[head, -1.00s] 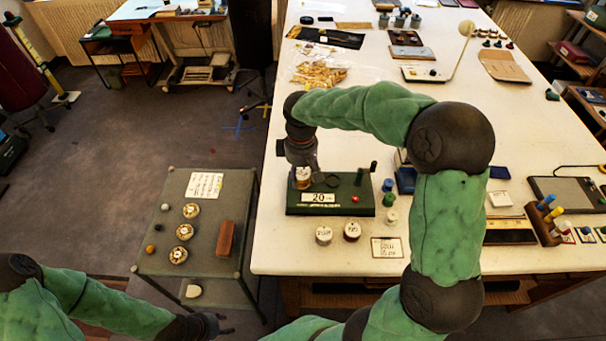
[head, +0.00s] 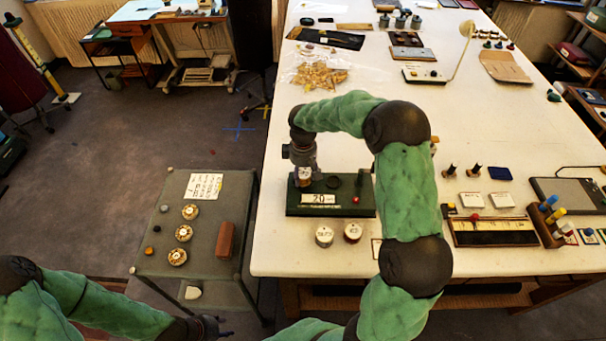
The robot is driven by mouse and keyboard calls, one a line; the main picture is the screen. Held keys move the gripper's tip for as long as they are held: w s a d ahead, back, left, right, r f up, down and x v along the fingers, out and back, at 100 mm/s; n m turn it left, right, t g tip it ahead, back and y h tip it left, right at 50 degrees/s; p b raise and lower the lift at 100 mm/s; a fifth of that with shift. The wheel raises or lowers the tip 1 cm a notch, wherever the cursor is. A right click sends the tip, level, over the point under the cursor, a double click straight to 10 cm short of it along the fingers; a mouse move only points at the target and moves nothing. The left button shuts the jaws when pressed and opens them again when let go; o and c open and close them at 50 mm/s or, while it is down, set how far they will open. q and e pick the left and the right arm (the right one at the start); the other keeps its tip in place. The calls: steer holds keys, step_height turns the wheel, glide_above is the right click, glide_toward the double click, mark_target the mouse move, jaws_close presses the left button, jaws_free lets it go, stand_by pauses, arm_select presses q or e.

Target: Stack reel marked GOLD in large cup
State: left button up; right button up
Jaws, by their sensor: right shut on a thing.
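My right gripper (head: 304,172) points down over the left end of a green stand (head: 335,208) with a "20" label. It is shut on a small pale-and-brown reel (head: 304,181), whose marking I cannot read. The gripper hides part of the reel and whatever cup lies below it, so I cannot tell whether they touch. A dark round opening (head: 333,182) shows beside it on the stand. Two white-topped reels, one on the left (head: 324,236) and one on the right (head: 352,232), stand in front of the stand. My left gripper (head: 219,326) is open and empty at the bottom, away from the stand.
A low grey side table (head: 212,250) on the left carries several reels (head: 183,233), a reddish-brown block (head: 226,240) and a written card (head: 204,186). On the white table (head: 470,120), a dark tray (head: 492,232) and a peg rack (head: 548,228) stand right of my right arm.

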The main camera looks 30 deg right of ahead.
mark_target(303, 173)
steer(key=shift+f, duration=0.15)
steer(key=shift+f, duration=0.25)
steer(key=o, duration=1.2)
steer(key=shift+c, duration=0.2)
steer(key=shift+r, duration=0.1)
steer(key=shift+r, duration=0.3)
step_height(303, 173, up, 12)
steer(key=p, duration=0.1)
